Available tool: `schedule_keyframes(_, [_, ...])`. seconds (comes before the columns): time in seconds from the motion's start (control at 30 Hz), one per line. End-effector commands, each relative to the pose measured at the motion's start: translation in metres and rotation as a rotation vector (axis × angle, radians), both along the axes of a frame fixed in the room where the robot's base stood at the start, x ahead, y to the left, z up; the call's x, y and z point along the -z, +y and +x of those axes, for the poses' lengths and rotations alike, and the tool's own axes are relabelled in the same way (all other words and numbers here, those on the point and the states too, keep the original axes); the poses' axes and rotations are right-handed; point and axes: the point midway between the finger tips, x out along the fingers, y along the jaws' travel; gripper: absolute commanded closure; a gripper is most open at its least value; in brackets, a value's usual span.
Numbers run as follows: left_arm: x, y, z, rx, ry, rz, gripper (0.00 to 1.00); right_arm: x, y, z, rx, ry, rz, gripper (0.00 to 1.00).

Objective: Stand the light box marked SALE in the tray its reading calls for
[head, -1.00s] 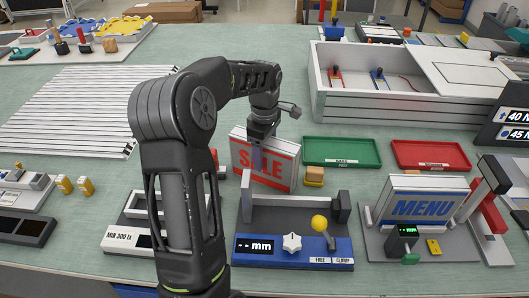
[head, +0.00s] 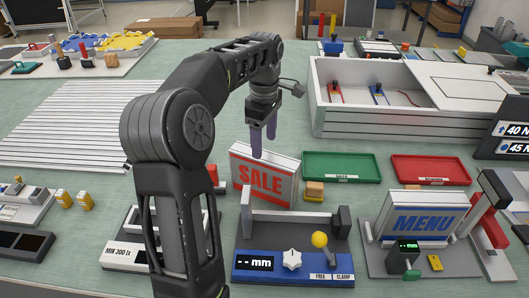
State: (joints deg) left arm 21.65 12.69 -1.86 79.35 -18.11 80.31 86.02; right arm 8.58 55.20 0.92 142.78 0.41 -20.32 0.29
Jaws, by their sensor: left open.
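The SALE light box (head: 262,181), white with red letters on its front, stands upright on the table behind the blue mm gauge (head: 292,262). My left gripper (head: 263,144) is open, pointing down at the top edge of the SALE box; whether the fingers touch it I cannot tell. A green tray (head: 342,167) and a red tray (head: 431,170) lie side by side to the right of the box, both empty. Their small labels are too small to read surely. The mm gauge display shows only dashes. My right gripper is not in view.
A MENU light box (head: 424,223) stands in a fixture at the right. A meter marked MIN 300 lx (head: 126,257) is partly hidden by my left arm. A large white case (head: 405,98) stands behind the trays. Slatted white panel (head: 72,118) lies at left.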

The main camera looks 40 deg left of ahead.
Motion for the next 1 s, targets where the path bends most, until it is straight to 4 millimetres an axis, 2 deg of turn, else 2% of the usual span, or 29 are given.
schedule_keyframes(0.03, [-0.0139, -0.0006, 0.0006, 0.002, -0.001, 0.0, 0.33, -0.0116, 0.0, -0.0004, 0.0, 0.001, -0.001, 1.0])
schedule_keyframes(0.13, [-0.0186, -0.0002, 0.0004, 0.001, -0.001, 0.0, 0.33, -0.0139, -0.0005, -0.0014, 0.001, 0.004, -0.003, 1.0])
schedule_keyframes(0.73, [-0.0179, -0.0001, 0.0004, 0.0, -0.001, 0.0, 0.33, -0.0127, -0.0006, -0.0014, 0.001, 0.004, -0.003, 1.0])
schedule_keyframes(0.83, [-0.0178, -0.0001, 0.0004, 0.004, -0.001, 0.0, 0.29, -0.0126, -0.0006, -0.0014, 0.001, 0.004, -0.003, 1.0])
schedule_keyframes(1.0, [-0.0158, 0.0006, 0.001, 0.107, -0.008, 0.006, 0.29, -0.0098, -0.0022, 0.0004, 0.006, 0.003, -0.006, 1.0])
